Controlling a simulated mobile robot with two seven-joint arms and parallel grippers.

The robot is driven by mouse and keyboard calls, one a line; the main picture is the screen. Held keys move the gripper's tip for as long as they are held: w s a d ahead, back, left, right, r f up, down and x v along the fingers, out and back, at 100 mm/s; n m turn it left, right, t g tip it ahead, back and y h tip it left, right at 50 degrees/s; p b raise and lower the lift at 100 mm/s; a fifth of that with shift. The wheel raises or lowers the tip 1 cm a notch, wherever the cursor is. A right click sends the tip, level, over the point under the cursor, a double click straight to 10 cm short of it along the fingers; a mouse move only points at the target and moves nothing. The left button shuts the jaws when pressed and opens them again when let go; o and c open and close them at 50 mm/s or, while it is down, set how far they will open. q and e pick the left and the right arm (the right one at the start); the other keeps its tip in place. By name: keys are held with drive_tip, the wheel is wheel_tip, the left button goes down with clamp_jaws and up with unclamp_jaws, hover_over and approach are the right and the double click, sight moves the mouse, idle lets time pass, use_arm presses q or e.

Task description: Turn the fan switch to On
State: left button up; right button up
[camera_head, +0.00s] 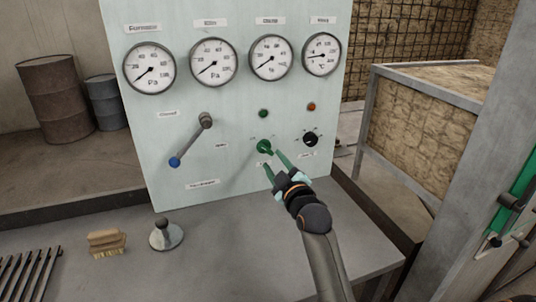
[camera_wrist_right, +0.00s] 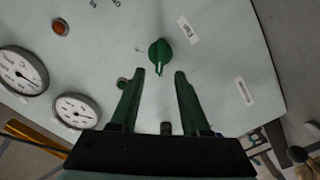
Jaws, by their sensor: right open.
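The panel (camera_head: 230,130) stands upright on the bench. A green rotary knob (camera_head: 264,146) sits on its lower middle, under a small green lamp (camera_head: 263,113); its label is too small to read. To its right is a black knob (camera_head: 310,139), under a red lamp (camera_head: 311,107). My right gripper (camera_head: 273,163) is open and empty, its fingers pointing at the green knob. In the right wrist view the green knob (camera_wrist_right: 160,52) shows just beyond the gap between the fingertips, with its pointer toward the gripper. I cannot tell whether they touch. My left gripper is not in view.
Several gauges (camera_head: 213,62) line the panel top. A lever with a blue end (camera_head: 175,162) is left of the knob. A brush (camera_head: 106,242) and a metal disc with a knob (camera_head: 166,236) are on the bench (camera_head: 220,250). The bench front is mostly clear.

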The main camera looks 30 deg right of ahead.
sight(266, 150)
drive_tip(key=shift+x, duration=2.75)
clamp_jaws()
